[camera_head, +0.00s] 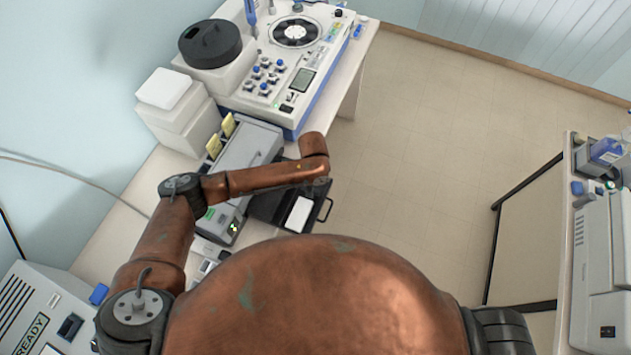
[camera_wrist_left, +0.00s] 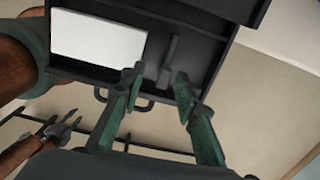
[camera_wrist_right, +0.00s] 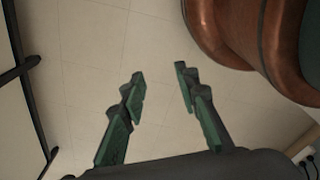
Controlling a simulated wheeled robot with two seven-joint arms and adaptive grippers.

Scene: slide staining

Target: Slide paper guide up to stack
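A dark tray (camera_head: 265,208) sticks out of the grey printer-like machine (camera_head: 245,150). A white paper stack (camera_head: 299,214) lies in it; the left wrist view shows the stack (camera_wrist_left: 97,36) too. The paper guide (camera_wrist_left: 169,58), a slim dark grey bar, stands in the tray to the right of the stack, with a gap between them. My left gripper (camera_wrist_left: 158,82) is open over the tray's edge, its fingertips on either side of the guide's near end; contact cannot be told. In the head view my arm mostly hides it. My right gripper (camera_wrist_right: 160,76) is open and empty above the floor.
A white device with a round disc (camera_head: 297,32) and white boxes (camera_head: 180,110) stand behind the machine. A dark handle (camera_head: 326,210) is at the tray's front. Another table with equipment (camera_head: 600,250) stands at the right. The floor between is clear.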

